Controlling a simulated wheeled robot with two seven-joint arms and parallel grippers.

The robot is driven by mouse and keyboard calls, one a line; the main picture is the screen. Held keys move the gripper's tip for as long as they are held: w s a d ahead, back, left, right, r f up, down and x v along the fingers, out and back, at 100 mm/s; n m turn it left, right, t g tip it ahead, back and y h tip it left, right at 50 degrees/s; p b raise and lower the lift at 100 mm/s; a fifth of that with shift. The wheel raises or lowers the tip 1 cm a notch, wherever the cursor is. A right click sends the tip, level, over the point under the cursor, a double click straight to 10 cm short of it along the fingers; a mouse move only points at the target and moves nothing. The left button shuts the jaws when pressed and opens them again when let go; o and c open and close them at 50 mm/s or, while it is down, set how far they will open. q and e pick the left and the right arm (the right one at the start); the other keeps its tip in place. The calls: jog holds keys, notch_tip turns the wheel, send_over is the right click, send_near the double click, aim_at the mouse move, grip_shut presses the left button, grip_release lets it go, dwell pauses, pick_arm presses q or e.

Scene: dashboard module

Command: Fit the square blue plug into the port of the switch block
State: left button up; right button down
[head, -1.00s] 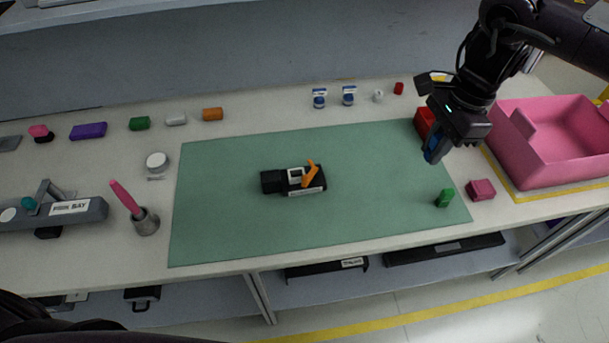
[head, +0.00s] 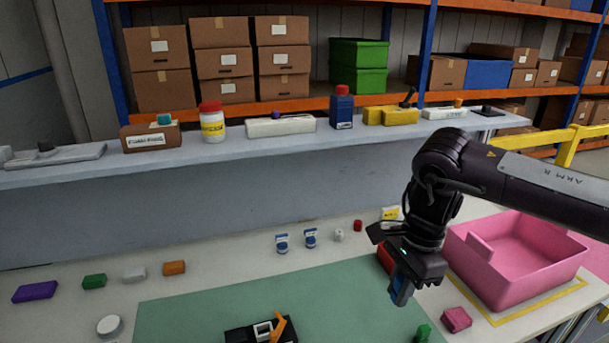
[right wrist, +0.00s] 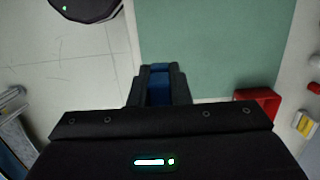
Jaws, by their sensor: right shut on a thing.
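My right gripper (head: 405,280) is shut on the blue plug (head: 400,293) and holds it above the right part of the green mat (head: 180,318). In the right wrist view the plug (right wrist: 160,90) shows between the two dark fingers (right wrist: 160,86). The black switch block (head: 245,336) lies on the mat, left of the gripper and well apart from it. It has a white-framed square port (head: 263,331) and an orange lever (head: 279,328). The bottom picture edge cuts off its lower part. My left gripper is not in view.
A red box (head: 384,257) stands just behind the gripper, and a pink bin (head: 515,290) to its right. A green piece (head: 423,333) and a magenta block (head: 456,319) lie nearby. The mat between gripper and switch block looks clear. A raised shelf (head: 340,150) runs behind.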

jog(key=m, duration=0.4)
jog(key=shift+s+d+f+t, duration=0.15)
jog(key=shift+s+d+t, duration=0.05)
jog(key=shift+t, duration=0.1)
jog(key=m, duration=0.4)
jog(key=shift+s+d+f+t, duration=0.1)
jog(key=shift+s+d+t, duration=0.05)
jog(key=shift+t, duration=0.15)
jog(key=s+d+f+n+g, duration=0.1)
jog(key=s+n, duration=0.1)
jog(key=n, duration=0.9)
jog(key=s+d+f+n+g+h, duration=0.1)
jog(key=s+d+f+n, duration=0.1)
jog(key=n, duration=0.9)
jog(key=shift+s+d+f+h, duration=0.2)
jog(key=shift+h, duration=0.1)
